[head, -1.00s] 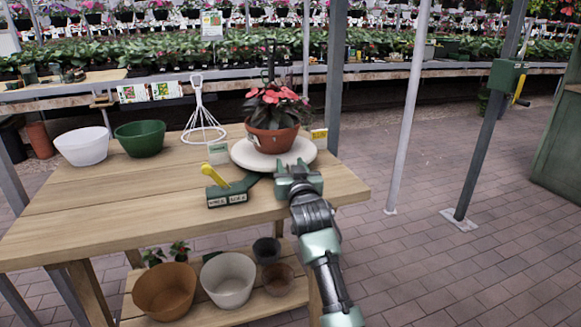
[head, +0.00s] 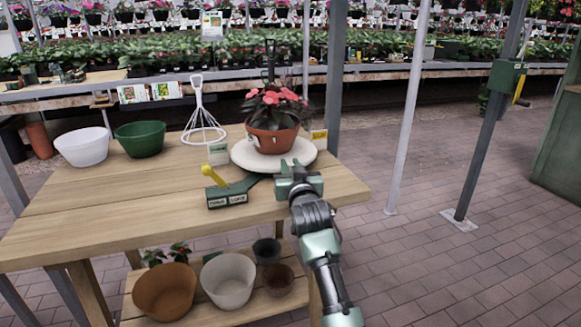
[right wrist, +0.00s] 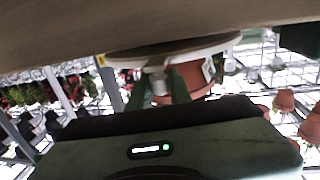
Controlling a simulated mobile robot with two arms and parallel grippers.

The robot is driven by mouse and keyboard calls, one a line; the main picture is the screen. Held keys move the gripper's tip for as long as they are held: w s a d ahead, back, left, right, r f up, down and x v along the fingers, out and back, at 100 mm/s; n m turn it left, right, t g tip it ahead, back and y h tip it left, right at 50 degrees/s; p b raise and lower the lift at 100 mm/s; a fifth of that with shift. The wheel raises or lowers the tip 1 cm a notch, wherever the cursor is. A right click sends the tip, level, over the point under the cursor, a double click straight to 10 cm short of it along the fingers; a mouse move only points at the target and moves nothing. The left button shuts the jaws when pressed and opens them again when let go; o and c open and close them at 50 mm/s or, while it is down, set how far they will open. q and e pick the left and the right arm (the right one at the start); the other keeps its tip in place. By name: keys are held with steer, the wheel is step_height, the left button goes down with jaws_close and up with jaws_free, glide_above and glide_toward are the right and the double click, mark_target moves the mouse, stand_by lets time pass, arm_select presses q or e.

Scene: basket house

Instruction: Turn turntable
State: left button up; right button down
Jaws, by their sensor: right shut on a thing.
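The turntable (head: 243,158) is a round pale disc near the right end of the wooden table. My right gripper (head: 298,172) is at the disc's front edge. In the right wrist view, where things show upside down, its fingers (right wrist: 158,88) are shut on a small pale peg (right wrist: 158,73) at the turntable's rim. A green box with a yellow-knobbed lever (head: 226,193) is on the table left of the gripper; its labels are too small to read surely. My left gripper is not in view.
A white bowl (head: 83,147), a green bowl (head: 140,138) and a white wire stand (head: 202,120) are at the table's back. Small signs flank the turntable. Several pots sit on the lower shelf. A pale post (head: 408,120) rises to the right; the paved floor there is clear.

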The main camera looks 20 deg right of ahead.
mark_target(303, 163)
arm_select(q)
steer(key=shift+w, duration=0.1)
arm_select(e)
steer(key=shift+d, duration=0.1)
stand_by(0.7)
